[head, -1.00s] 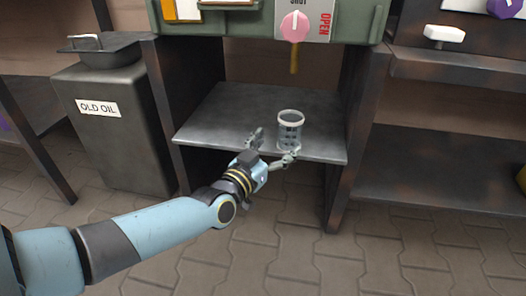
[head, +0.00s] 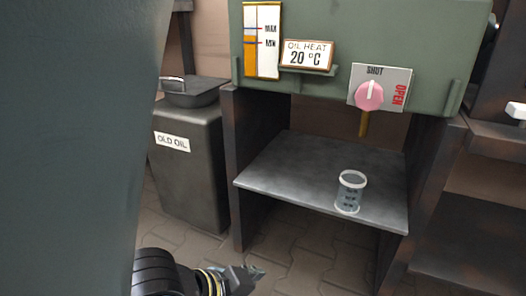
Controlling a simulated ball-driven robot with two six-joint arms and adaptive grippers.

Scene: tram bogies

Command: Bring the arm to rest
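My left arm fills the left side of the head view as a large grey-blue link. My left gripper (head: 248,279) is low in the picture, in front of and below the shelf, apart from everything. Its fingers are small and partly cut off by the lower edge, so I cannot tell whether they are open; I see nothing held. The clear measuring cup (head: 349,194) with a white rim and dark marks stands upright on the grey shelf (head: 290,175), near its front right edge. My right gripper is out of view.
A green tank (head: 345,60) with a level gauge, a 20 °C oil heat sign (head: 306,55) and a pink knob (head: 369,95) pointing to SHUT is above the shelf, its spout over it. An OLD OIL bin (head: 185,165) stands left. Paved floor in front is free.

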